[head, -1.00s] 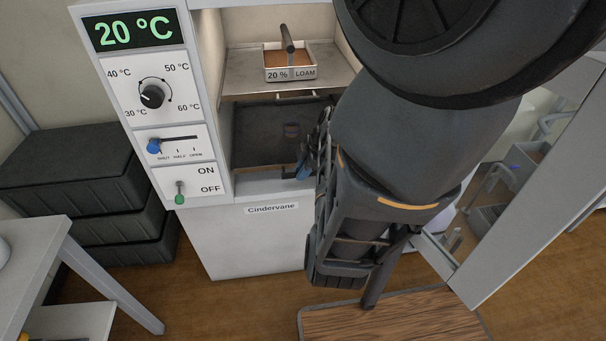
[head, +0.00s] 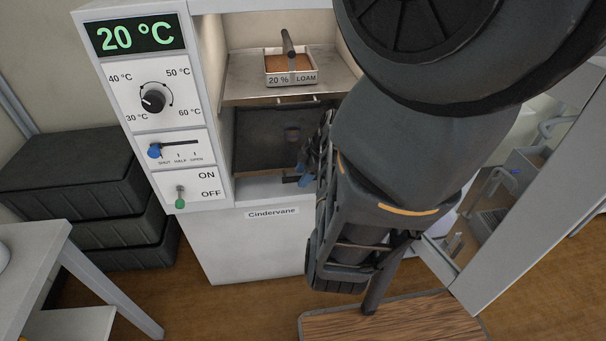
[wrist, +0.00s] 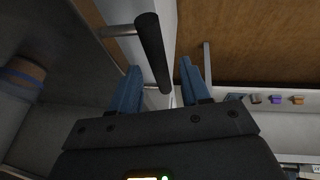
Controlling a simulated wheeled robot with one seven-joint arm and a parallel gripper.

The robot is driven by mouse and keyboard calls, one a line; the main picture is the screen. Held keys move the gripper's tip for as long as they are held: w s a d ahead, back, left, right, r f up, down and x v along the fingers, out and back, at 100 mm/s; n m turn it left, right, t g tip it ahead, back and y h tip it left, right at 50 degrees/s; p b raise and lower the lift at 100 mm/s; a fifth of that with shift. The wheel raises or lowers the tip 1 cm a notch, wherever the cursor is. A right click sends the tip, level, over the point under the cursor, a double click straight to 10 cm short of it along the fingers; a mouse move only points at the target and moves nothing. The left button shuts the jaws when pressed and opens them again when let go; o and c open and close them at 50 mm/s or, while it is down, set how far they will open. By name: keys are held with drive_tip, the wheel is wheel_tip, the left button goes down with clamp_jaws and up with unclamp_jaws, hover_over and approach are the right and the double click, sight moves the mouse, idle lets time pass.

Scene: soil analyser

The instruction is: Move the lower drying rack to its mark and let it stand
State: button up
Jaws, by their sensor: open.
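The lower drying rack (head: 262,150) is a dark grey shelf inside the white drying cabinet, below the upper rack (head: 245,88). My gripper (head: 303,178) is at the front of the lower rack, partly hidden behind my own arm. In the wrist view, a dark bar handle (wrist: 152,45) on metal posts lies between the two open blue fingers of my gripper (wrist: 160,68). It looks like the lower rack's handle; I cannot tell whether a finger touches it. I cannot make out a mark.
The upper rack carries a tray (head: 291,79) labelled 20 % LOAM. The cabinet's control panel (head: 151,92) reads 20 °C. Its door (head: 540,190) stands open at the right. Dark crates (head: 85,215) are stacked at the left, near a white table (head: 35,240). A wooden-topped surface (head: 400,318) is in front.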

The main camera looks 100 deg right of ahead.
drive_tip(key=v, duration=0.7)
drive_tip(key=shift+r, duration=0.2)
drive_tip(key=shift+s+d+b, duration=0.2)
drive_tip(key=shift+s+b, duration=0.2)
drive_tip(key=shift+b, duration=0.8)
drive_tip(key=shift+a+b, duration=0.15)
drive_tip(key=shift+b, duration=0.55)
drive_tip(key=shift+f, duration=0.1)
drive_tip(key=shift+x, duration=3.85)
drive_tip(key=shift+c, duration=0.3)
clamp_jaws()
